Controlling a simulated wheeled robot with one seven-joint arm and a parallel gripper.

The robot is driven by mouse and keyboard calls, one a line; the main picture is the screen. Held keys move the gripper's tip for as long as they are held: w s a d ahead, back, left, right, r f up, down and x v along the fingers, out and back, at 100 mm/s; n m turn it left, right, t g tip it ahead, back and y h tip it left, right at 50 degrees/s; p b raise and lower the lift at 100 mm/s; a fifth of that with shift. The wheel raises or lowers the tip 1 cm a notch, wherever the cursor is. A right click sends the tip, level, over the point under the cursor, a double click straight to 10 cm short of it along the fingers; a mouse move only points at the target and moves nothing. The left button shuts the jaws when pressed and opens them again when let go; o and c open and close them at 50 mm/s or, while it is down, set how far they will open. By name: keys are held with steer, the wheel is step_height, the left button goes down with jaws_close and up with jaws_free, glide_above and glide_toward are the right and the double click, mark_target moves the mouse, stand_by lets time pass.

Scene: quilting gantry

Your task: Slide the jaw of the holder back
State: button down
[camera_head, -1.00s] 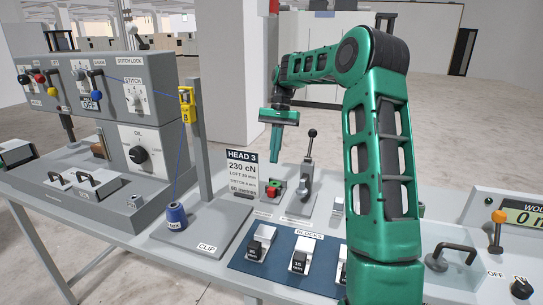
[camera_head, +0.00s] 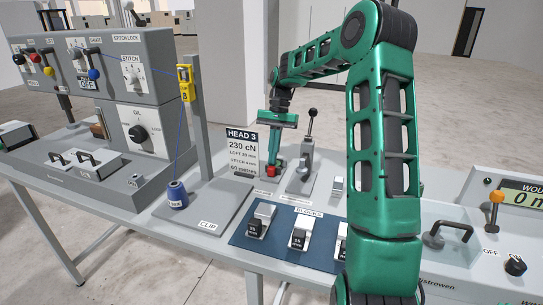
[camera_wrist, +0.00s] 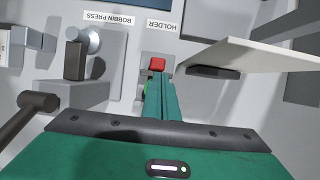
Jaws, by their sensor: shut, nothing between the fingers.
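The holder (camera_wrist: 146,68) is a small grey fixture with a red block (camera_wrist: 157,64) on it, beside the HOLDER label in the wrist view. A bit of green shows at its left, partly behind my fingers. In the head view, the red part (camera_head: 268,191) shows low beside my fingertips, and the rest of the holder is mostly covered. My gripper (camera_head: 274,170) points down at the holder, its fingers shut and empty. In the wrist view, the fingertips (camera_wrist: 160,82) lie just short of the red block; I cannot tell whether they touch.
The bobbin press (camera_head: 302,165) with its upright lever stands close to the right of my gripper. The HEAD 3 card (camera_head: 241,150) stands close on the left. A blue mat (camera_head: 246,236) with several blocks lies nearer. A blue-thread cone (camera_head: 177,194) stands on the clip plate.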

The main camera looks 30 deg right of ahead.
mark_target(269, 168)
steer(key=shift+s+a, duration=0.65)
steer(key=shift+a, duration=0.15)
steer(key=shift+s+a, duration=0.6)
steer(key=shift+a, duration=0.2)
steer(key=v, duration=1)
steer(key=shift+d, duration=0.1)
